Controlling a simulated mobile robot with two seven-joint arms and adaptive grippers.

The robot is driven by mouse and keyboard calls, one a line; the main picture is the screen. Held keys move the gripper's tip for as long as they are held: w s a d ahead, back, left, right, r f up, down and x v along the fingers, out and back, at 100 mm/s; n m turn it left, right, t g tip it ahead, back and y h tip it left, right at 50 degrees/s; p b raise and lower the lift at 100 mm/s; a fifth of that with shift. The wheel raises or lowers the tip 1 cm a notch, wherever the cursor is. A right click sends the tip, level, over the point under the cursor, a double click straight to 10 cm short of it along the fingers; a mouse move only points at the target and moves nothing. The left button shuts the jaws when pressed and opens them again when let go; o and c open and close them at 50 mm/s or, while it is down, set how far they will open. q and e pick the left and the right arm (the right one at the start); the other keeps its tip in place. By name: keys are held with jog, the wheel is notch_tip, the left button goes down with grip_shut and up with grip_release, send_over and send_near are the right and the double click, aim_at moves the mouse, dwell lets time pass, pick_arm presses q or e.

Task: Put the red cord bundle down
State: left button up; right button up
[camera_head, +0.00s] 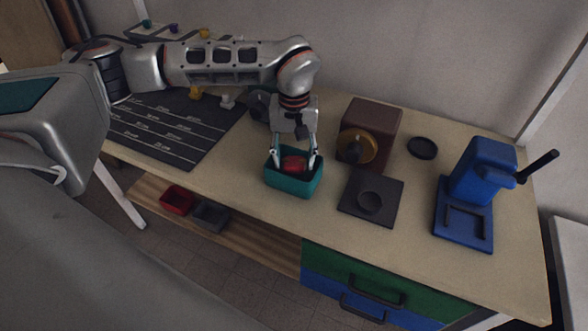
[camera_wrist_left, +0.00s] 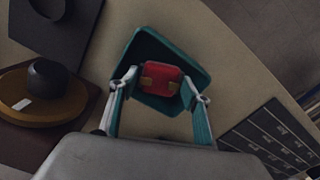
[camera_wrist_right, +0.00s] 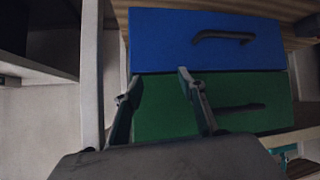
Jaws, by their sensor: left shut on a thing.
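The red cord bundle (camera_head: 293,163) is inside the teal bin (camera_head: 293,187), which stands on the table near its front edge. My left gripper (camera_head: 295,160) points down into the bin, with its fingers on either side of the bundle. In the left wrist view, the fingers (camera_wrist_left: 160,88) are shut on the red bundle (camera_wrist_left: 161,77), which has two tan patches, within the walls of the teal bin (camera_wrist_left: 190,55). Whether the bundle touches the bin floor cannot be told. My right gripper (camera_wrist_right: 158,88) is open and empty, in front of the drawers.
A dark lined mat (camera_head: 170,125) lies left. Green and blue drawers (camera_head: 352,285) are below; red and grey bins (camera_head: 178,200) sit on the shelf.

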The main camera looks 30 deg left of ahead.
aim_at(294, 170)
pick_arm(q)
jog(key=shift+f, duration=2.05)
jog(key=shift+f, duration=0.1)
jog(key=o, duration=0.7)
notch_tip(294, 170, up, 12)
jog(key=shift+r, duration=0.15)
